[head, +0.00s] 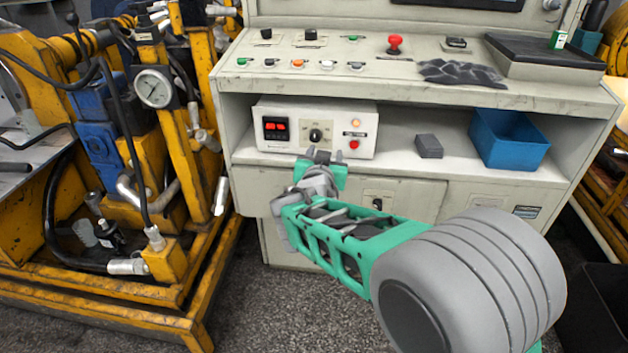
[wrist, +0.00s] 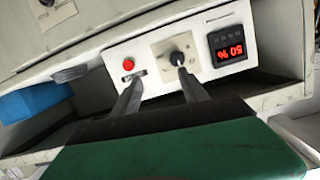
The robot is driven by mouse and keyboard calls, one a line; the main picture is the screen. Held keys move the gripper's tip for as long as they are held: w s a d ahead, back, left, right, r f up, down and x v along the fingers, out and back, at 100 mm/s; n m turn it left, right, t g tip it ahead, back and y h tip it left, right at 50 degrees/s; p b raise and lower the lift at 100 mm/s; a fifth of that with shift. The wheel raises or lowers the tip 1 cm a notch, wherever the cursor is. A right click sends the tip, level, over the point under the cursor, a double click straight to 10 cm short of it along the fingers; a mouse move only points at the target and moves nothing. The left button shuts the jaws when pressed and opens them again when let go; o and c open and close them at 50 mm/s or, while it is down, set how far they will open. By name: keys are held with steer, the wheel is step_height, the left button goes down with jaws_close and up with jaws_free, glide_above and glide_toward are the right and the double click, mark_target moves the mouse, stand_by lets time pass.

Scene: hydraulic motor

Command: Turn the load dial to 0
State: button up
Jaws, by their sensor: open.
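The load dial (head: 316,135) is a small black round knob on a pale plate, on the front of a white control box (head: 366,120). It also shows in the wrist view (wrist: 177,58). Its pointer setting is too small to read. The box's red display (head: 275,129) also shows in the wrist view (wrist: 228,50), upside down, apparently reading 50 %. My gripper (head: 321,155) is open and empty, just below and in front of the dial. In the wrist view the right finger's tip lies close to the dial and the left finger's tip lies below the red button; contact cannot be told.
The box stands on a bench shelf (head: 400,163) under a sloped control panel (head: 440,85). A grey block (head: 429,146) and blue bin (head: 510,140) stand farther right. Yellow machinery (head: 150,190) is left.

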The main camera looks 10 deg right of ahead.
mark_target(315, 138)
steer(key=w, duration=0.3)
steer(key=w+f+t+b, duration=0.1)
steer(key=w, duration=0.2)
steer(key=w+t+b, duration=0.1)
steer(key=w, duration=0.2)
steer(key=shift+w+a+f, duration=0.3)
steer(key=shift+w+a, duration=0.05)
steer(key=shift+c, duration=0.2)
jaws_close()
